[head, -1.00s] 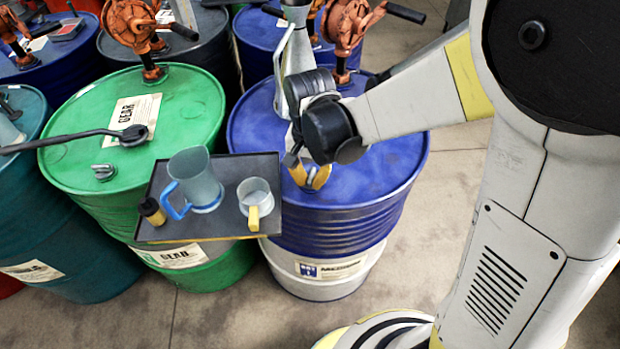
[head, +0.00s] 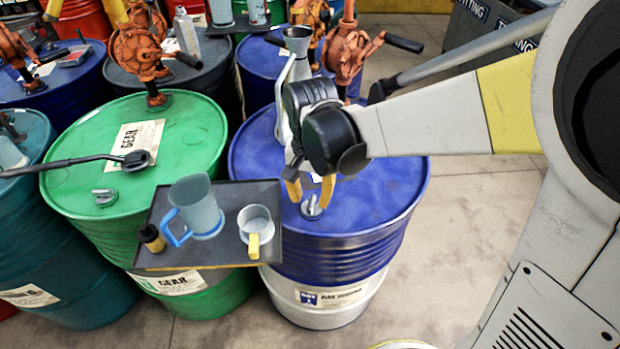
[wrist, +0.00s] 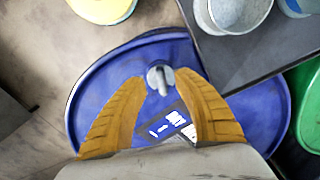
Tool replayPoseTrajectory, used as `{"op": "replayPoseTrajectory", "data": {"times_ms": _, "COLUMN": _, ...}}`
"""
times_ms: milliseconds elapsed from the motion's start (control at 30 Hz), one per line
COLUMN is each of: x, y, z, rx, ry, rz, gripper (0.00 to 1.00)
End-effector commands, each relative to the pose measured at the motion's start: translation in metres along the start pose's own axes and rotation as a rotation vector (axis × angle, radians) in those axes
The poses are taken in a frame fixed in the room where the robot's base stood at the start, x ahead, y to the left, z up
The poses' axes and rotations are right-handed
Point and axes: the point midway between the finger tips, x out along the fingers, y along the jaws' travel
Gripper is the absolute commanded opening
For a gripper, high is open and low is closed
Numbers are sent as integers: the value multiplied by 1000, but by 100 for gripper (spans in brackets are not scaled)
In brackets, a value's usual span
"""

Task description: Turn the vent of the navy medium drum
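The navy medium drum (head: 389,199) stands upright in the middle of the head view, with a blue top and a pale lower band bearing a label. Its vent (head: 312,208), a small grey cap with a raised grip bar, sits on the near part of the top. My gripper (head: 311,188) points down over it, with its two yellow fingers apart on either side. In the wrist view the vent (wrist: 160,79) lies between the open fingertips, with gaps on both sides. Whether the tips reach down to the cap's height is unclear.
A dark tray (head: 178,257) with a jug (head: 196,205), a measuring cup (head: 256,224) and a small bottle (head: 151,238) overlaps the drum's left edge. A green drum (head: 190,120) stands left. A metal can (head: 297,42) and orange pumps (head: 352,50) stand behind. Floor at right is clear.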

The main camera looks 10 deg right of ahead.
Motion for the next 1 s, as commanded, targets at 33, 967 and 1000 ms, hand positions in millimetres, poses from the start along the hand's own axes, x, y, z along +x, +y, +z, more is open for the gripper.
{"op": "replayPoseTrajectory", "data": {"times_ms": 33, "x": -13, "y": 0, "z": 0, "rx": 0, "ry": 0, "rz": 0, "gripper": 36}}
{"op": "replayPoseTrajectory", "data": {"times_ms": 967, "x": -81, "y": 2, "z": 0, "rx": -2, "ry": 5, "rz": -4, "gripper": 36}}
{"op": "replayPoseTrajectory", "data": {"times_ms": 1000, "x": -82, "y": 6, "z": 1, "rx": -7, "ry": 13, "rz": -10, "gripper": 36}}
